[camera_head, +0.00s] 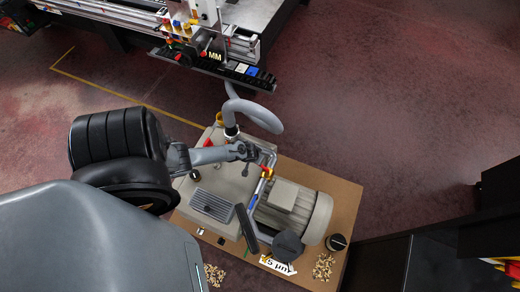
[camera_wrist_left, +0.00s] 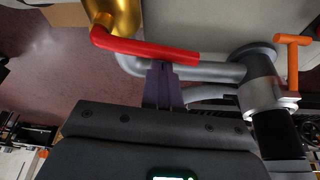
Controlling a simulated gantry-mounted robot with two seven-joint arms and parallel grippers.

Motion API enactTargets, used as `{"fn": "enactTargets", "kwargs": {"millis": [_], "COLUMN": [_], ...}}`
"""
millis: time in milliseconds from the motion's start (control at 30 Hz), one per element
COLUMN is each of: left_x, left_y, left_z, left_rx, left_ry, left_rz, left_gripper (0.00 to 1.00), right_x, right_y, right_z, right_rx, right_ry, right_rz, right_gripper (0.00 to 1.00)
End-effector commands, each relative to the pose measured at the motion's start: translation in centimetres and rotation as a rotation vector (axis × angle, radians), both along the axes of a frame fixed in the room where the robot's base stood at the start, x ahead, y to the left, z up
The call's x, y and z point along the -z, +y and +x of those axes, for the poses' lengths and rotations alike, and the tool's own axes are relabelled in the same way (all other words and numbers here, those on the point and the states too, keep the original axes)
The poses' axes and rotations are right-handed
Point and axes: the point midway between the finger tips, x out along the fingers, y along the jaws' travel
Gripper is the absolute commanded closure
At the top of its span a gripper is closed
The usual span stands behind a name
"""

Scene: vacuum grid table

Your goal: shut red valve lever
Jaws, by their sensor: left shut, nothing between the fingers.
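The red valve lever (camera_wrist_left: 147,47) runs from a brass-coloured fitting (camera_wrist_left: 118,14) across the upper middle of the left wrist view. A small red part beside the pipework in the head view (camera_head: 266,172) appears to be the same lever. My left gripper (camera_wrist_left: 162,68) is shut and empty. Its fingertips are right at the lever's lower edge near its free end; I cannot tell whether they touch it. In the head view my left gripper (camera_head: 250,152) is over the pipework of the pump. My right gripper is not in view.
The grey pump motor (camera_head: 300,208) stands on a brown board (camera_head: 345,200). A grey hose (camera_head: 262,114) curves up from the pump towards the grid table (camera_head: 150,18). An orange handle (camera_wrist_left: 291,62) sits on a clamp at the right of the wrist view. Open floor lies at the upper right.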

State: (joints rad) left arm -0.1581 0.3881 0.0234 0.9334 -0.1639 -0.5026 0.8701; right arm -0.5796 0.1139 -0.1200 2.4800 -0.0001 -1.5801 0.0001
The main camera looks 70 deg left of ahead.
Motion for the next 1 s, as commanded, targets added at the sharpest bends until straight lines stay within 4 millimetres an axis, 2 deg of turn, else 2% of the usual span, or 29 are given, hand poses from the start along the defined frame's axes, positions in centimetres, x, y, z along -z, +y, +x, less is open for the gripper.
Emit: {"fn": "enactTargets", "kwargs": {"millis": [100,400,1000], "left_x": [-0.1,0.0,0.1], "left_y": [-0.5,-0.8,-0.8], "left_z": [-0.5,-1.1,-1.2], "left_rx": [-0.075,-0.182,-0.2], "left_ry": [0.001,0.0,0.0], "left_rz": [-0.005,-0.002,-0.001], "left_gripper": [1.0,1.0,1.0], "right_x": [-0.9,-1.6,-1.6], "right_y": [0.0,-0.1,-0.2], "right_z": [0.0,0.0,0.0], "right_rx": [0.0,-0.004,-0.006], "right_ry": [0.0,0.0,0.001], "right_rz": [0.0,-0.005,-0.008], "right_gripper": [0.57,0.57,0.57]}}
